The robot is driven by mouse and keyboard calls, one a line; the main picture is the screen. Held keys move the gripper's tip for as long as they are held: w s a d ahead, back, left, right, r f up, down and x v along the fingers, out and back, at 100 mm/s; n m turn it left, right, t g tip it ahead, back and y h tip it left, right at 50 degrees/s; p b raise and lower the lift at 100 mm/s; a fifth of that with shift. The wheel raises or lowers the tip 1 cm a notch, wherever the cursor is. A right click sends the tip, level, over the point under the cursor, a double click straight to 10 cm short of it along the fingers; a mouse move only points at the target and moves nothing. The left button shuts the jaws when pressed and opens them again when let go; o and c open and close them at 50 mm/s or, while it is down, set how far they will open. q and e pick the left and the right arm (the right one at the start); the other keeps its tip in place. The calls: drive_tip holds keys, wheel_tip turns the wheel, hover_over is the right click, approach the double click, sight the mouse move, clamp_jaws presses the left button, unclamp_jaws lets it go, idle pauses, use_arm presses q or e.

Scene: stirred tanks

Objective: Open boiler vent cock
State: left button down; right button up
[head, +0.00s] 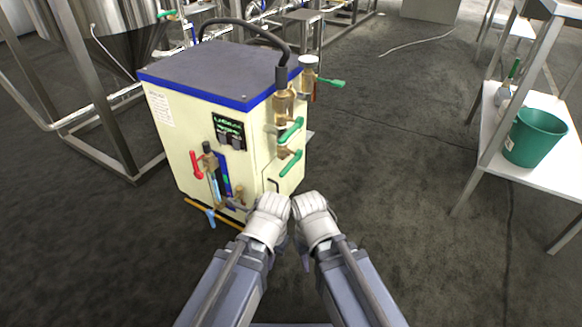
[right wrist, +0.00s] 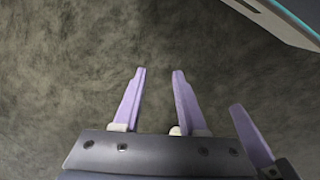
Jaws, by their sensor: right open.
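The boiler (head: 205,135) is a cream box with a dark grey top and blue trim, ahead and left of centre in the head view. Brass fittings with green levers (head: 290,130) (head: 290,163) run down its right side. A third green lever (head: 330,84) sticks out to the right at the top. I cannot tell which is the vent cock. My right gripper (head: 312,225) is in front of the boiler's lower right corner, touching no lever. Its fingers are apart and empty in the right wrist view (right wrist: 158,75). My left gripper (head: 268,215) is beside it; its fingers are mostly hidden.
A red lever (head: 196,164) and a blue lever (head: 210,217) are on the boiler's front. A black hose (head: 250,27) arches over its top. A steel-framed tank (head: 95,35) stands at left. A white shelf with a green bucket (head: 535,137) stands at right. The floor between is clear.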

drive_tip(key=shift+n+y, duration=0.8)
drive_tip(key=shift+n, duration=0.1)
drive_tip(key=w+r+p, duration=0.1)
drive_tip(key=r+p, duration=0.1)
drive_tip(key=w+r+p, duration=0.1)
drive_tip(key=r+p, duration=0.2)
drive_tip(key=w+a+r+p, duration=0.1)
drive_tip(key=r+p, duration=0.1)
drive_tip(key=shift+a+r, duration=0.1)
drive_tip(key=shift+r, duration=0.15)
drive_tip(key=c, duration=0.6)
drive_tip(key=w+a+r+n+t+y+p, duration=0.1)
drive_tip(key=w+r+p, duration=0.3)
drive_tip(key=r+p, duration=0.5)
drive_tip(key=shift+w+a+n+y, duration=0.15)
drive_tip(key=shift+n+y, duration=0.45)
drive_tip(key=shift+n, duration=0.2)
drive_tip(key=w+r+n+t+y+p, duration=0.1)
drive_tip(key=w+r+n+p, duration=0.1)
drive_tip(key=w+r+p, duration=0.2)
drive_tip(key=w+r+n+t+y+p, duration=0.1)
drive_tip(key=w+r+p, duration=0.3)
drive_tip(key=r+p, duration=0.4)
wheel_tip(320, 180, up, 4)
drive_tip(key=shift+r+n+t+y+p, duration=0.1)
drive_tip(key=shift+n+t+y+p, duration=0.25)
drive_tip(key=shift+y, duration=0.25)
